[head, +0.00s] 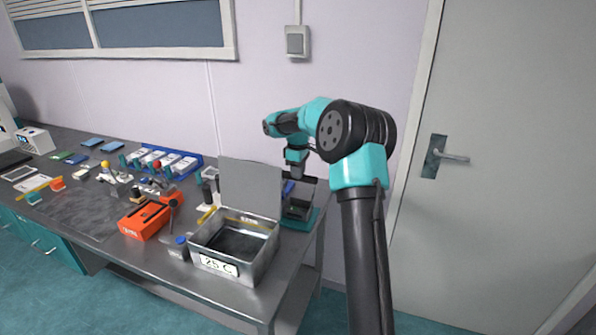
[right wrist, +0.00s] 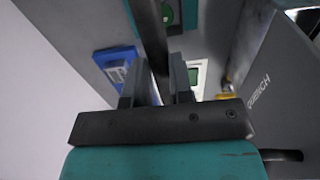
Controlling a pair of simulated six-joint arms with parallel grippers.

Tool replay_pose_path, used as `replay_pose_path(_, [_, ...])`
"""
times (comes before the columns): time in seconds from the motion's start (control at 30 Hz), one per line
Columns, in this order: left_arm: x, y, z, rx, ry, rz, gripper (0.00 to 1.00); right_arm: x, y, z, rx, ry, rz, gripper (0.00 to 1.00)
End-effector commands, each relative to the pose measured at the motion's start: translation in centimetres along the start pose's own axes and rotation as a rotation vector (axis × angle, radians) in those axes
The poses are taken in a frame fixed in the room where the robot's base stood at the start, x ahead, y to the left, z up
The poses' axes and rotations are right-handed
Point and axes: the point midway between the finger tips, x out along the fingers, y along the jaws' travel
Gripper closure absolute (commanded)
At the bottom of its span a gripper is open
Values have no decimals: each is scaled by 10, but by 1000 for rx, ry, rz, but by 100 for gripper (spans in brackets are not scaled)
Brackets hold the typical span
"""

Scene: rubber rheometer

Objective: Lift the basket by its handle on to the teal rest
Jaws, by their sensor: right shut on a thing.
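My right gripper (head: 297,176) is in the head view above the bench's right end, pointing down. In the right wrist view its fingers (right wrist: 157,85) are shut on a dark bar, the basket's handle (right wrist: 150,30). The small dark basket (head: 297,208) hangs below the gripper, at the teal rest (head: 304,224) beside the metal bath. I cannot tell whether the basket touches the rest or is just above it. The gripper partly hides the handle in the head view. My left gripper is out of view.
The open metal bath (head: 268,262), labelled 25 C, stands left of the rest with its grey lid (head: 250,187) raised. An orange box (head: 146,220), a blue-capped container (head: 180,242) and a blue rack (head: 166,160) are farther left. The bench ends just right of the rest.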

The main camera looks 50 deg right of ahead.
Motion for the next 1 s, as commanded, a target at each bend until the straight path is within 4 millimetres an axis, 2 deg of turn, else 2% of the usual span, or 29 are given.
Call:
replay_pose_path(0.33, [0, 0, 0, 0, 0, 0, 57, 3, 0, 0, 0, 0, 1, 100])
replay_pose_path(0.37, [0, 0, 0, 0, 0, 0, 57, 3, 0, 0, 0, 0, 1, 78])
replay_pose_path(0.67, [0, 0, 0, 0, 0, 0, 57, 3, 0, 0, 0, 0, 0, 49])
replay_pose_path(1.0, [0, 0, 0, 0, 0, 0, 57, 0, 0, 0, 0, 0, 0, 49])
